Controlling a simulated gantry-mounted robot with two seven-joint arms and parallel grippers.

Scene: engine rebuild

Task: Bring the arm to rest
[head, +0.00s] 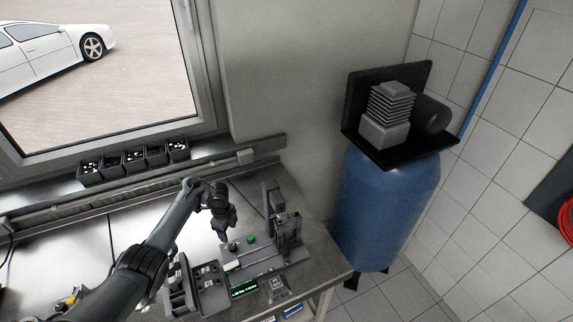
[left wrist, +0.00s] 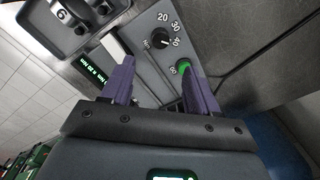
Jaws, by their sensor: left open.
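My left arm reaches in from the lower left of the head view, with its left gripper (head: 229,235) pointing down over the back edge of a grey bench machine (head: 262,262). In the left wrist view the left gripper (left wrist: 158,75) shows two purple fingers spread apart with nothing between them. Beyond the fingers lie a black dial knob (left wrist: 159,38) with numbers around it and a lit green button (left wrist: 183,67). The right fingertip appears close to the button; I cannot tell whether they touch. My right gripper is not in view.
The machine stands on a metal workbench (head: 130,225), beside a grey fixture (head: 207,283). Several small black bins (head: 134,160) line the window sill. A blue tank (head: 385,205) with a compressor (head: 390,112) stands right of the bench. The bench left of the arm's far end looks largely clear.

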